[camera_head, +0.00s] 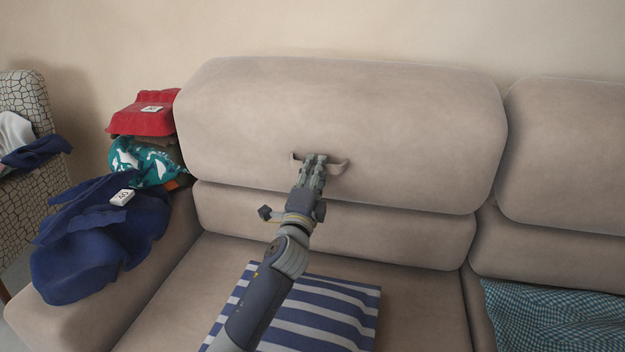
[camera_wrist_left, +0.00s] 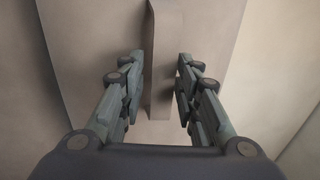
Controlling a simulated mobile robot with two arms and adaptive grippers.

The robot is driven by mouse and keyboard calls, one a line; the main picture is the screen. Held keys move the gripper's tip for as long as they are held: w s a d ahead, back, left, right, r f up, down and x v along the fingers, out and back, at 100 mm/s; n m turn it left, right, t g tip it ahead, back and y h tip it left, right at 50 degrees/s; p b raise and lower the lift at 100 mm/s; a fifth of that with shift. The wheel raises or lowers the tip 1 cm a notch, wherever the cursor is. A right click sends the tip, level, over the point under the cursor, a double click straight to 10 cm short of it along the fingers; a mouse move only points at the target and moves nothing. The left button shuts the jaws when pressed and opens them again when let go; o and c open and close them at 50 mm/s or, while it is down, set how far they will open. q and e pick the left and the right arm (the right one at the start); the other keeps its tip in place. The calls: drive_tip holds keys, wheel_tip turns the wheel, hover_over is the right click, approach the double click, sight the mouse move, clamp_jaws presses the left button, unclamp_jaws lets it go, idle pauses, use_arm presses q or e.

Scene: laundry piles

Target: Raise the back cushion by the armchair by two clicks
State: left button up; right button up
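The back cushion (camera_head: 400,110) nearest the armchair is a wide beige cushion on the left part of the sofa. A beige strap handle (camera_head: 335,168) is on its lower front. My left gripper (camera_head: 312,162) is at this handle. In the left wrist view the strap (camera_wrist_left: 165,60) runs between the two fingers of my left gripper (camera_wrist_left: 162,75), which stand apart on either side of it. A narrow gap shows at the left finger; whether the right finger touches is unclear. My right gripper is not in view.
The patterned armchair (camera_head: 38,100) stands at far left. Red (camera_head: 145,115), teal (camera_head: 145,160) and dark blue (camera_head: 95,240) laundry is piled on the sofa's left arm. A striped cloth (camera_head: 330,310) lies on the seat below my arm. Another back cushion (camera_head: 570,150) is close on the right.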

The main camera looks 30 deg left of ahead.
use_arm(q)
drive_tip(key=v, duration=1.2)
drive_tip(key=shift+f, duration=0.15)
